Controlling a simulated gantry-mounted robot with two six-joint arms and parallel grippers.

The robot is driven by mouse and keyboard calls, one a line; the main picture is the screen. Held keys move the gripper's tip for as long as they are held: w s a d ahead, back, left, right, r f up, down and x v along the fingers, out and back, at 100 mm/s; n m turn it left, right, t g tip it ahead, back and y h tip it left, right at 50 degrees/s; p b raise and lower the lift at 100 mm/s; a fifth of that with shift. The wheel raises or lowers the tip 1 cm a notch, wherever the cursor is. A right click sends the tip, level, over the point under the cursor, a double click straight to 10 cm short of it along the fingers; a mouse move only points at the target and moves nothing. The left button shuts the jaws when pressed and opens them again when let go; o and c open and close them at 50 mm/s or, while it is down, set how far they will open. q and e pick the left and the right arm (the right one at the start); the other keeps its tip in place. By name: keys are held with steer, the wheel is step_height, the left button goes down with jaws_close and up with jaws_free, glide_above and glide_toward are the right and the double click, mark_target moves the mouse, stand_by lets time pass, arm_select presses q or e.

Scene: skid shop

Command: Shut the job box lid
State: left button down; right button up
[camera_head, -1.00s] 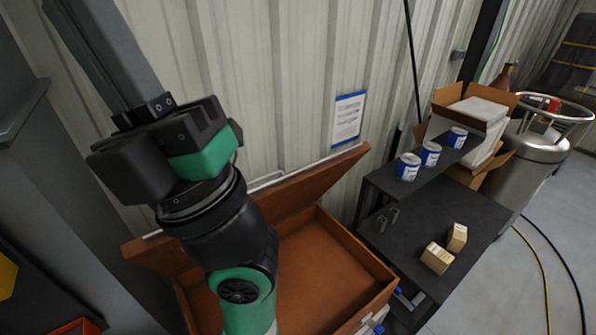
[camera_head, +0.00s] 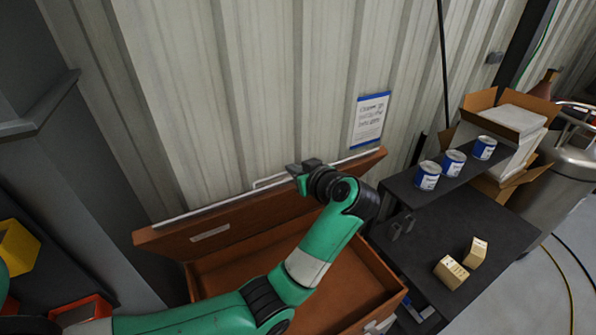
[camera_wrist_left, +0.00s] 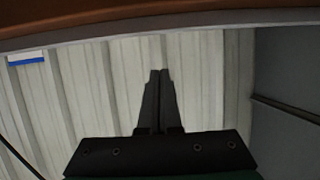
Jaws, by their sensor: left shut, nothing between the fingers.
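The job box is orange-brown, with its front rim (camera_head: 385,262) and empty-looking inside open to the head view. Its lid (camera_head: 262,210) stands raised and tilted near the wall, with a pale strip along its top edge and a bar handle (camera_head: 268,182). My left gripper (camera_head: 303,167) is at the lid's top edge, right of the handle; the fingers are hard to make out there. In the left wrist view the fingers (camera_wrist_left: 160,72) are shut and empty, with the lid (camera_wrist_left: 130,14) across the top. I cannot tell if they touch it. My right gripper is not in view.
Right of the box stands a dark cart (camera_head: 490,225) with small cartons (camera_head: 451,271) and several blue-and-white cans (camera_head: 428,176). Open cardboard boxes (camera_head: 510,115) and a metal tank (camera_head: 570,165) are farther right. The corrugated wall (camera_head: 240,90) is close behind the lid.

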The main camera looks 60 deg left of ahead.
arm_select(q)
steer(key=p+x, duration=0.1)
steer(key=x, duration=0.6)
steer(key=shift+a, duration=0.25)
steer(key=d, duration=0.1)
steer(key=d+f+p, duration=0.1)
steer(key=shift+w+d+f, duration=0.15)
steer(key=shift+d+f, duration=0.05)
steer(key=shift+d, duration=0.1)
steer(key=shift+d+f, duration=0.35)
steer(key=shift+d, duration=0.15)
